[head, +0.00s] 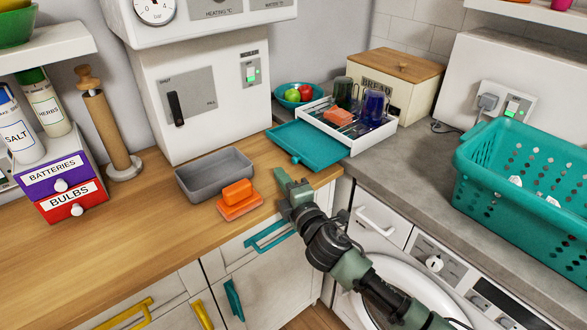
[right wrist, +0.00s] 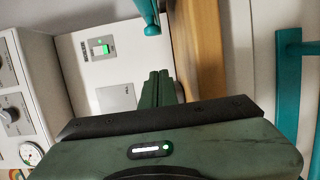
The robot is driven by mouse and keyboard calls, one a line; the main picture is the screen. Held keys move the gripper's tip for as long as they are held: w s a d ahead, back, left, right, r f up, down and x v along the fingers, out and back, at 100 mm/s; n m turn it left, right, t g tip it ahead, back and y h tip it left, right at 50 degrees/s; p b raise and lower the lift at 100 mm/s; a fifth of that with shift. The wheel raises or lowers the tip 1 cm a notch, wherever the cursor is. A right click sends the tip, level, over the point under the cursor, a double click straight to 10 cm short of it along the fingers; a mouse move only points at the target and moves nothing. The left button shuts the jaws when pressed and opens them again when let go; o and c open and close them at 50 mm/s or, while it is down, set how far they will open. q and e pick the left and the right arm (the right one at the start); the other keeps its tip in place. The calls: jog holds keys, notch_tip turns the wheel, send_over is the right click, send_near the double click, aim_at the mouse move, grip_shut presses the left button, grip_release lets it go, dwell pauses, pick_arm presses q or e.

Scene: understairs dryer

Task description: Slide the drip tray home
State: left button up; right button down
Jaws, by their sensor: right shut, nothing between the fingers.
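The teal drip tray (head: 312,143) sticks out to the left from the white dish rack (head: 352,138) and has a small round knob at its front edge. My right gripper (head: 281,178) is shut and empty, just in front of the tray near the knob, apparently not touching it. In the right wrist view the shut fingers (right wrist: 158,88) show below the teal knob (right wrist: 152,28), with a gap between them. My left gripper is not in view.
The rack holds mugs and an orange sponge. A grey tub (head: 214,176) and orange sponges (head: 239,199) lie left of my gripper. A bread box (head: 398,80) and fruit bowl (head: 297,95) stand behind. A teal basket (head: 480,190) is at right.

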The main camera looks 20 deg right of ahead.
aim_at(318, 159)
jog(key=shift+w+d+p, duration=0.1)
jog(key=shift+w+d, duration=0.2)
jog(key=shift+d, duration=0.35)
jog(key=shift+w+d+p, duration=0.1)
jog(key=shift+w+d, duration=0.25)
jog(key=shift+d, duration=0.25)
jog(key=shift+w+d+p, duration=0.1)
jog(key=shift+w+d, duration=0.2)
jog(key=shift+d, duration=0.35)
jog(key=w+d, duration=0.1)
jog(key=d, duration=0.1)
jog(key=w+d, duration=0.1)
jog(key=d, duration=0.2)
jog(key=w+d, duration=0.1)
jog(key=d, duration=0.2)
jog(key=shift+a, duration=0.1)
